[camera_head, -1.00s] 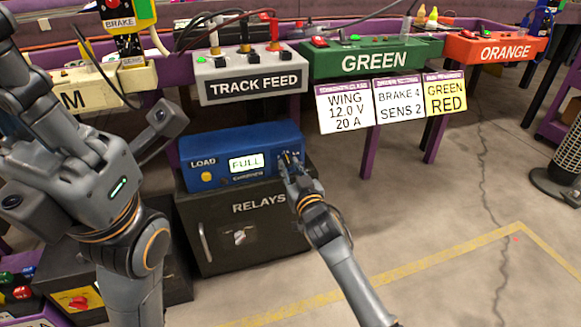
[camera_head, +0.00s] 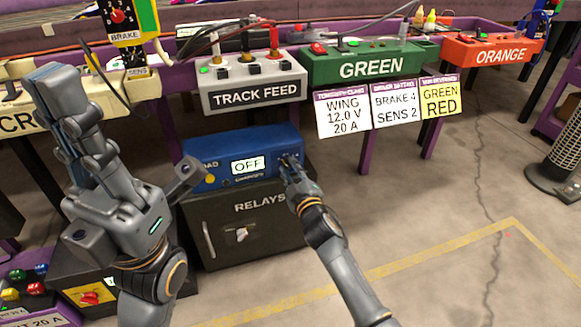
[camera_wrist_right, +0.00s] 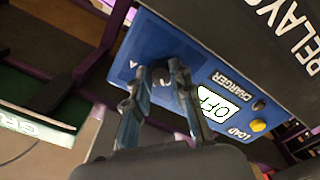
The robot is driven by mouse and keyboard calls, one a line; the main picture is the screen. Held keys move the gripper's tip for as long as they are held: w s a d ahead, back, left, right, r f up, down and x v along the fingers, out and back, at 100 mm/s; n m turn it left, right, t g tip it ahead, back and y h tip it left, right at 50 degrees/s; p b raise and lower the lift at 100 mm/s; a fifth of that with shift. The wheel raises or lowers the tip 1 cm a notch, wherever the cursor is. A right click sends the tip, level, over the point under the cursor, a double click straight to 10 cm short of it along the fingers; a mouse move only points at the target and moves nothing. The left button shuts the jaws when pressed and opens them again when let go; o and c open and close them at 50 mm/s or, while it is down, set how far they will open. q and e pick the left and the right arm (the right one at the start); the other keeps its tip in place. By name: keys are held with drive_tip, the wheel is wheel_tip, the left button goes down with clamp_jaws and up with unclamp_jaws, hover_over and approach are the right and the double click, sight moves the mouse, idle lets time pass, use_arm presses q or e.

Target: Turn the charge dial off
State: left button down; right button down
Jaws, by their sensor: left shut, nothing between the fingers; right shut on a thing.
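The blue charger box (camera_head: 225,146) sits on top of the dark relays cabinet (camera_head: 225,222). Its white display (camera_head: 247,165) reads OFF. My right gripper (camera_head: 287,163) is at the right end of the charger's front face, shut on the charge dial, which the fingers mostly hide. In the right wrist view, the fingers of my right gripper (camera_wrist_right: 155,72) close around the dial, and the display (camera_wrist_right: 213,108) also reads OFF there. A yellow knob (camera_wrist_right: 259,125) is near the LOAD label. My left gripper (camera_head: 188,172) is left of the charger, shut and empty.
The grey TRACK FEED box (camera_head: 255,93) and the green box (camera_head: 371,66) stand behind on a purple bench. Sign cards (camera_head: 395,104) hang from the bench edge. A panel with colored buttons is at lower left (camera_head: 25,282).

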drive_tip(key=shift+n, duration=1.1)
drive_tip(key=c, duration=1.1)
unclamp_jaws()
drive_tip(key=shift+c, duration=0.2)
drive_tip(key=shift+s, duration=0.1)
drive_tip(key=v, duration=1.2)
